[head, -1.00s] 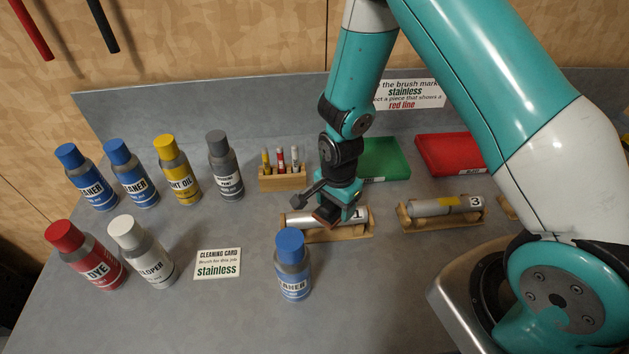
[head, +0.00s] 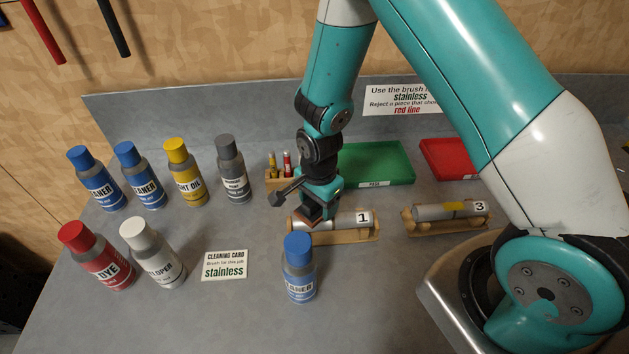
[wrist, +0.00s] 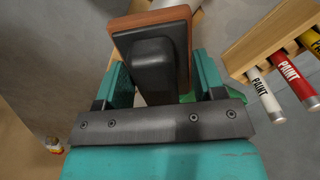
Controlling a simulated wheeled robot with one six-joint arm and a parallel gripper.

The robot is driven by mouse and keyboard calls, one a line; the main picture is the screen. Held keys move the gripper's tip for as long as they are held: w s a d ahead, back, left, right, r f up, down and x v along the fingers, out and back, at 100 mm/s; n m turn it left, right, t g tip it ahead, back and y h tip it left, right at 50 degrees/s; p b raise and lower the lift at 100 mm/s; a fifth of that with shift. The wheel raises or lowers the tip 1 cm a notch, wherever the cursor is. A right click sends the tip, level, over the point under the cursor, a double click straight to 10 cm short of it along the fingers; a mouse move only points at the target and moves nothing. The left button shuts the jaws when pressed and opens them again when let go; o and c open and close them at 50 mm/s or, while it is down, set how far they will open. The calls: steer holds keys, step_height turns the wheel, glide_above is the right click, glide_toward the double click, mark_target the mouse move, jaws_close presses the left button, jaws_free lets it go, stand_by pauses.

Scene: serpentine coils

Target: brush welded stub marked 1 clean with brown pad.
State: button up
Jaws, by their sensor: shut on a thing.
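The stub marked 1 (head: 347,219) is a silver tube lying in a wooden cradle (head: 345,238) in the middle of the bench in the head view. My gripper (head: 318,207) is over the left part of this stub. It is shut on the brown pad (wrist: 152,20), which has a dark grip block and fills the top of the wrist view. In the head view the pad (head: 309,219) shows as a small brown edge at the stub's left part. I cannot tell if pad and stub touch. The left part of the stub is partly hidden by my gripper.
A blue-capped cleaner bottle (head: 299,270) stands just in front of the cradle. Stub 3 (head: 450,211) lies to the right. A paint-marker rack (head: 280,180), green tray (head: 375,164) and red tray (head: 448,160) are behind. Several bottles and a cleaning card (head: 224,265) are left.

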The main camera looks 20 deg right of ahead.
steer(key=shift+a+r+p, duration=0.25)
steer(key=shift+r+p, duration=0.4)
steer(key=shift+r, duration=0.4)
steer(key=shift+r+p, duration=1.25)
steer(key=shift+r, duration=0.5)
steer(key=shift+d+f, duration=0.1)
